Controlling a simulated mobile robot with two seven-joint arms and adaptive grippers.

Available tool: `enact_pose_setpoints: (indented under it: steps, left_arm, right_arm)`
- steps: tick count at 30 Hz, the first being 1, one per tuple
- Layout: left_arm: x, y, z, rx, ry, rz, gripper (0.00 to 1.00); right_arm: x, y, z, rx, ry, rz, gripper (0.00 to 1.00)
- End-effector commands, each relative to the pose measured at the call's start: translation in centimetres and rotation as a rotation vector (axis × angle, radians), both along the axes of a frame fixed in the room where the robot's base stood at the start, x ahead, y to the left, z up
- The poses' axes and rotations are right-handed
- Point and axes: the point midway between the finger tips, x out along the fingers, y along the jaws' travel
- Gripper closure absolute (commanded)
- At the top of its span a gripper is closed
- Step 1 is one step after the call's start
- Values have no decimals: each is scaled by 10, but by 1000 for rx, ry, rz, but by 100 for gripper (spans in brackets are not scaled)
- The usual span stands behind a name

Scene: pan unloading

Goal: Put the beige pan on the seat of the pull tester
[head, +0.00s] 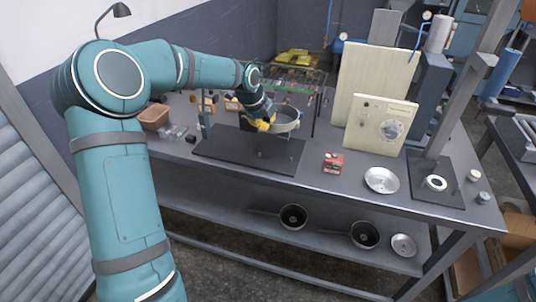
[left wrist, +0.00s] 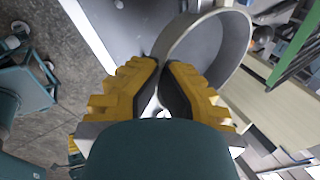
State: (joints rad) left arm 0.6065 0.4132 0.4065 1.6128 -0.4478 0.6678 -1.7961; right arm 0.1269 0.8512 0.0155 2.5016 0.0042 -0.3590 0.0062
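The beige pan (head: 287,119) is a round, pale, open vessel over the rear right of a black base plate (head: 215,148) on the bench. My left gripper (head: 263,124) is at its left side. In the left wrist view the pan (left wrist: 236,50) lies beyond the yellow fingers, and the fingertips (left wrist: 163,64) close together at its near edge. The exact grip point is partly hidden. What looks like the pull tester (head: 443,115) is a tall grey column at the right, on a dark base with a white ring-shaped seat (head: 434,183). My right gripper is out of view.
A silver dish (head: 382,180) and a red box (head: 333,163) lie on the bench (head: 310,187) between the plate and the tester. A dial panel (head: 381,124) and a tall cream board (head: 376,76) stand behind. Dark pans (head: 293,216) sit on the lower shelf.

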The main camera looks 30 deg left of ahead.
Motion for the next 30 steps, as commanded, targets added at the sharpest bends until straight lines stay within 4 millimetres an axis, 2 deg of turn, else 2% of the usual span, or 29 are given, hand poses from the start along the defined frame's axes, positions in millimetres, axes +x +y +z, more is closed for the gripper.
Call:
enact_pose_setpoints:
  steps: [1,3,9,17,24,30]
  left_arm:
    - [0,-1,-15,-2,1,-1,100]
    - [0,0,-32,-1,1,0,100]
    - [0,-1,-67,0,-1,-1,100]
    - [0,0,-83,0,-1,1,100]
    - [0,-1,-117,0,0,0,100]
    - [1,0,-120,0,-3,0,100]
  right_arm:
    - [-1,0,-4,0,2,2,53]
    - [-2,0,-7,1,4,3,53]
    - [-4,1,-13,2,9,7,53]
    - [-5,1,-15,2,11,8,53]
    - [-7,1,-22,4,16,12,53]
    - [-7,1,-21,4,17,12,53]
